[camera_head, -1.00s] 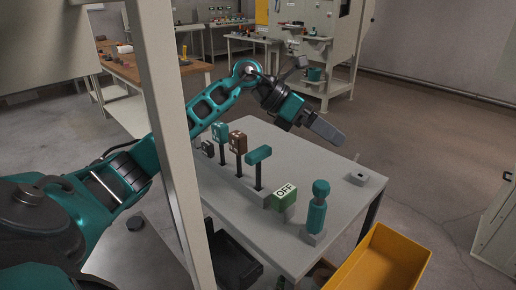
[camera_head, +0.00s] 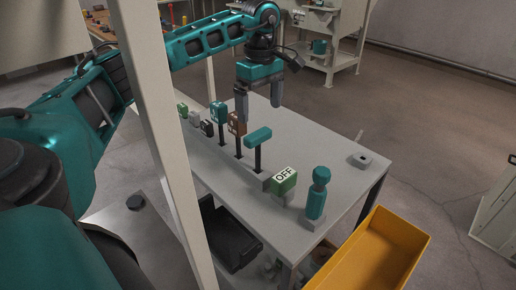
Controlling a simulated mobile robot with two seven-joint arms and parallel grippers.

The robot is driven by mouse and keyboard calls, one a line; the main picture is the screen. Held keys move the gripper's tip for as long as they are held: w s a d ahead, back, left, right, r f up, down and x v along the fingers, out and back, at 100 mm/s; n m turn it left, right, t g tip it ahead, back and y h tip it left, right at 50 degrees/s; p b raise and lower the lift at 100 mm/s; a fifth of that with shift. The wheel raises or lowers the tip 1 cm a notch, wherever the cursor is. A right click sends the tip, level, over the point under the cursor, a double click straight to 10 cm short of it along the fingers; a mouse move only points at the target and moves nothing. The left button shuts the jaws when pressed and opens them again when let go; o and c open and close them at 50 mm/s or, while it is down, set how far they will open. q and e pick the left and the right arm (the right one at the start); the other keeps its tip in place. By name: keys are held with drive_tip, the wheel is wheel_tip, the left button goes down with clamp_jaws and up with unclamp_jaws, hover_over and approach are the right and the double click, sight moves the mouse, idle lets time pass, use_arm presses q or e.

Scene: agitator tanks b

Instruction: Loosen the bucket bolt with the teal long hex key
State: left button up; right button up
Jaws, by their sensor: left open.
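A grey table (camera_head: 318,150) carries a row of tools standing in holders. A teal T-shaped handle on a dark shaft (camera_head: 258,137) stands upright in a grey block; it may be the teal long hex key. Another teal tool with a block-like head (camera_head: 218,112) stands farther back, beside a brown one (camera_head: 237,123). My left gripper (camera_head: 259,110) is open and empty, fingers pointing down, above the row near the brown and teal tools. I cannot tell which thing is the bucket bolt. My right gripper is not in view.
A green OFF block (camera_head: 284,181) and a teal bottle-shaped tool (camera_head: 317,195) stand at the table's near end. A yellow bin (camera_head: 375,255) is below. A pale post (camera_head: 160,140) rises in front of my arm.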

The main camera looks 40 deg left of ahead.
sight(258, 133)
use_arm(q)
wheel_tip(258, 133, down, 4)
drive_tip(key=b, duration=0.3)
drive_tip(key=shift+f, duration=0.15)
wheel_tip(258, 133, down, 4)
drive_tip(key=b, duration=0.4)
drive_tip(key=shift+s+a, duration=0.15)
drive_tip(key=shift+f+b, duration=0.35)
drive_tip(key=shift+b, duration=0.4)
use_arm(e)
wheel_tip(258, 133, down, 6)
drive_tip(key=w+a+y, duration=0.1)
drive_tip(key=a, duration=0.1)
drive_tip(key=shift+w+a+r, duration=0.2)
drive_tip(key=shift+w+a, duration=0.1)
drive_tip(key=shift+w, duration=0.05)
